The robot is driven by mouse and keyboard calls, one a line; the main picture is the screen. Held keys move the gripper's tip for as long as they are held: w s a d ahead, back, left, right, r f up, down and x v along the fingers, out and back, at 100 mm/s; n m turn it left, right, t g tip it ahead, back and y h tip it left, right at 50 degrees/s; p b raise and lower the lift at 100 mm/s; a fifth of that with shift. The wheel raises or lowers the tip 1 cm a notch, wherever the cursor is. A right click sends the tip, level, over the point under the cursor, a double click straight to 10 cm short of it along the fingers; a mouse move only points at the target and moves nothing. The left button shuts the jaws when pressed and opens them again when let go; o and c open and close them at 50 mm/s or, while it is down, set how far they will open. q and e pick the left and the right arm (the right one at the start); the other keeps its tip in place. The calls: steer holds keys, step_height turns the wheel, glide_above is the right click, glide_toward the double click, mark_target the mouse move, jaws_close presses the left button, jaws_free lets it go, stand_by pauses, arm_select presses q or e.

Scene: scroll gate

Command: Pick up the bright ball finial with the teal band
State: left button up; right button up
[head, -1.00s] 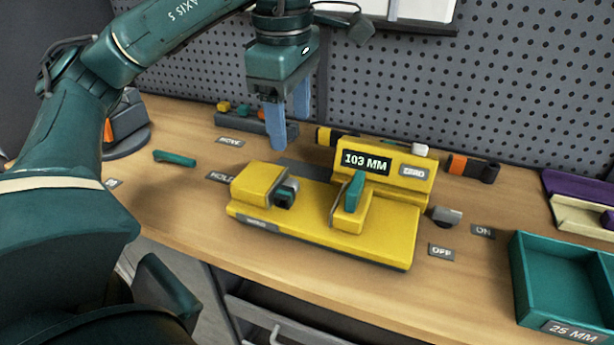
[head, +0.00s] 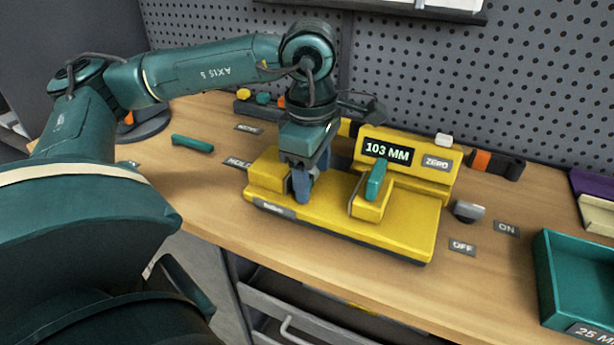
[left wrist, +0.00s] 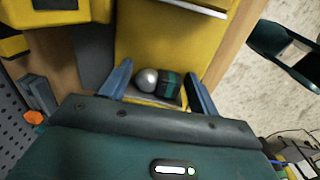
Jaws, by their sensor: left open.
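The finial shows in the left wrist view as a bright silver ball (left wrist: 147,79) beside a dark body with a teal band (left wrist: 170,84). It lies at the yellow measuring device (head: 345,225), close to its left block. My left gripper (head: 301,192) is over this spot, pointing down, with its blue fingers apart. In the left wrist view the open fingers (left wrist: 158,86) stand on either side of the finial, with no clear contact. My right gripper is not in view.
The device has a display reading 103 MM (head: 388,151) and a jaw with a teal lever (head: 376,180) just right of my gripper. A teal tray (head: 553,290) is at the right. A teal tool (head: 192,143) lies left. A pegboard (head: 450,75) stands behind.

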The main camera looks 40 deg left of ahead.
arm_select(q)
steer(key=c, duration=0.9)
steer(key=shift+o, duration=0.2)
steer(key=shift+r, duration=0.15)
